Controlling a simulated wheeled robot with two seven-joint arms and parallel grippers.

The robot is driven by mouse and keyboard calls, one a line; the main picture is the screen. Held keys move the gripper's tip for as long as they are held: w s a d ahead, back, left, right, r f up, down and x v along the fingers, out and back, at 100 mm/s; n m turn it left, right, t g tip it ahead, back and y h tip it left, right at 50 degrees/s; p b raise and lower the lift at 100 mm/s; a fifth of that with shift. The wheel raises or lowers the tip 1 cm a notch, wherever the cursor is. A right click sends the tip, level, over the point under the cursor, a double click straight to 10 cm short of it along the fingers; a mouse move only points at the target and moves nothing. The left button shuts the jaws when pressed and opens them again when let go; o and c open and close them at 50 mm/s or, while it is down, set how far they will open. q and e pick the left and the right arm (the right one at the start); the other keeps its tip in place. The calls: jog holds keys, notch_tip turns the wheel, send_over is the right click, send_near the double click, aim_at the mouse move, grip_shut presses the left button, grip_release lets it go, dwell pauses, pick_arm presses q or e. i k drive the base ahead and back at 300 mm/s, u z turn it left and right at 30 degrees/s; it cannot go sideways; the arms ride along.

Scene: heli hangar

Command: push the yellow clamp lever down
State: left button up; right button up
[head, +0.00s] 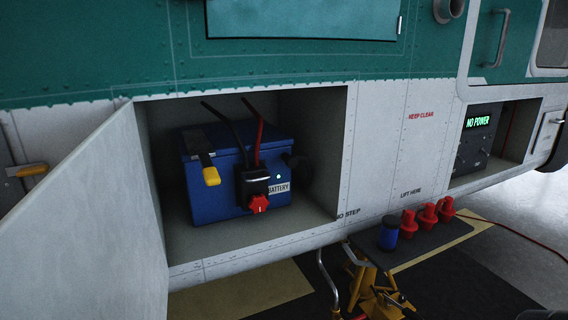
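The yellow clamp lever (211,176) is a yellow-tipped handle on a dark arm at the left of the blue battery (217,203). Its dark arm slopes from the battery's top toward the front, and the yellow tip sits in front of the upper front face. Whether the lever is fully down cannot be told. The battery stands in an open bay in the helicopter's side. A black connector with a red knob (258,204) is on its front, beside a small green light and a BATTERY label. Neither gripper is in view.
The open bay door (85,235) stands at the left of the bay. A bay with a NO POWER panel (477,122) is at the right. A tray (440,236) below holds a blue item (389,233) and several red ones. A yellow jack (375,290) stands underneath.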

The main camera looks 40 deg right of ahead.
aim_at(211, 176)
jog(key=k, duration=0.5)
jog(key=z, duration=2.75)
jog(key=i, duration=1.1)
jog(key=u, duration=3.05)
